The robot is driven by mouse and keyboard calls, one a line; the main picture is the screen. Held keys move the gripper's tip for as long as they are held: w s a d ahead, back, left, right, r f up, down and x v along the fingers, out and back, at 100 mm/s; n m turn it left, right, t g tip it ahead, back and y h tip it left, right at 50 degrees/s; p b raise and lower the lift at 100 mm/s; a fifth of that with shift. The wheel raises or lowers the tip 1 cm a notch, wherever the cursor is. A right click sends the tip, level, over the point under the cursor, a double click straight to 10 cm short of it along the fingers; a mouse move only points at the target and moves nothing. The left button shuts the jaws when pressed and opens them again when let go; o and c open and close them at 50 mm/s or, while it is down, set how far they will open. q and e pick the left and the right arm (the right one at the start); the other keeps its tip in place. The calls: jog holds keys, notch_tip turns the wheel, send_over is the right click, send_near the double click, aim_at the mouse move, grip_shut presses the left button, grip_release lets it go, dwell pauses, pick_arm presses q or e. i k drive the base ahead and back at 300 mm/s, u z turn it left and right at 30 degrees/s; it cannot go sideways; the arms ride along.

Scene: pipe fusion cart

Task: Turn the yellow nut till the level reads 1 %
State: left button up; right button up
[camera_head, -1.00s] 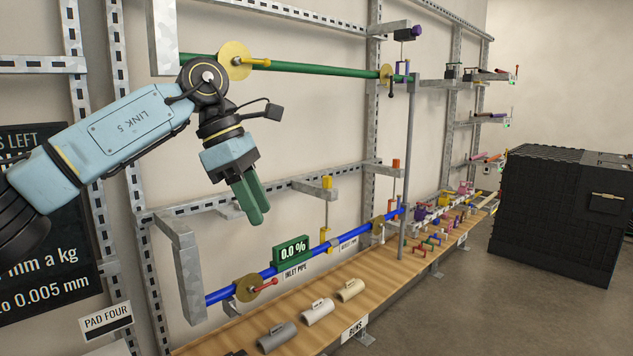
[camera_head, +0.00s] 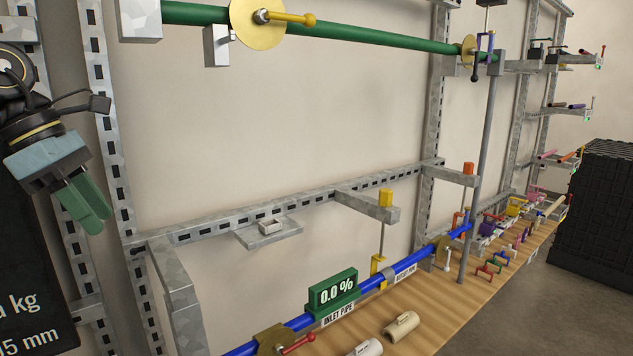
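The yellow nut (camera_head: 386,198) sits on top of a grey bracket arm on the wall frame. A thin rod runs down from it to a yellow clamp (camera_head: 377,267) at the blue pipe (camera_head: 408,266). The green level display (camera_head: 333,292) stands above the inlet pipe label and reads 0.0 %. My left gripper (camera_head: 96,215) has green fingers and hangs at the far left, well away from the nut. Its fingers overlap from this side, so their gap cannot be judged. Nothing shows between them. My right gripper is out of view.
A green pipe (camera_head: 370,37) with a brass disc (camera_head: 257,18) and yellow lever crosses above. An orange nut (camera_head: 468,169) is on the bracket to the right. A small shelf (camera_head: 268,232) juts from the rail. The wooden bench (camera_head: 440,308) holds pipe pieces. Space before the wall is open.

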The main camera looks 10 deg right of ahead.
aim_at(385, 195)
jog(key=z, duration=0.55)
jog(key=i, duration=1.15)
jog(key=z, duration=0.95)
